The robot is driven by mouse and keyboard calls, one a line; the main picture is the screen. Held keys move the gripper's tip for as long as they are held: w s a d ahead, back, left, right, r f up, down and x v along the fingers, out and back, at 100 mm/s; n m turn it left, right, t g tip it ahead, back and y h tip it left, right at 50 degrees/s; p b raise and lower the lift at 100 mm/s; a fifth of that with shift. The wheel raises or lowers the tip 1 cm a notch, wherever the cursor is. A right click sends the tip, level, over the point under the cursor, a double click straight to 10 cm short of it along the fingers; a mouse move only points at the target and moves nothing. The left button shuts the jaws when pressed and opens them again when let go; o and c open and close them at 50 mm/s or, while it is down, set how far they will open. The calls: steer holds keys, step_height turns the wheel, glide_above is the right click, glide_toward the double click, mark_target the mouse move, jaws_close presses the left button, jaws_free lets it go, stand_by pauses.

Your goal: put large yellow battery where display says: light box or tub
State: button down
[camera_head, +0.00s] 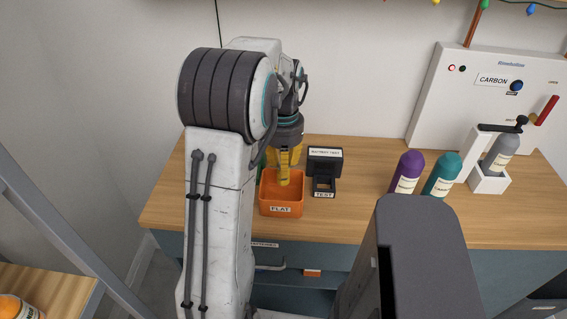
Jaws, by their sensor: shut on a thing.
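My gripper (285,160) points down at the back of the wooden counter, shut on the yellow battery (284,178). The battery hangs upright, and its lower end shows against the opening of the orange tub (282,210) labelled FLAT. I cannot tell whether that end is inside the tub or just above it. Right of the tub stands a black tester (325,168) with a BATTERY TEST label on top and a TEST label at its front. No reading is legible on it. I cannot make out a light box; my arm hides part of the counter.
Purple (406,173) and teal (442,175) bottles stand to the right. A grey bottle (501,153) sits in a white machine (483,92) marked CARBON. Bare counter (365,207) lies between the tester and the bottles. A drawer front is below the counter.

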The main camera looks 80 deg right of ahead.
steer(key=c, duration=0.9)
jaws_free()
steer(key=shift+c, duration=0.2)
step_height(320, 180, up, 12)
stand_by(0.5)
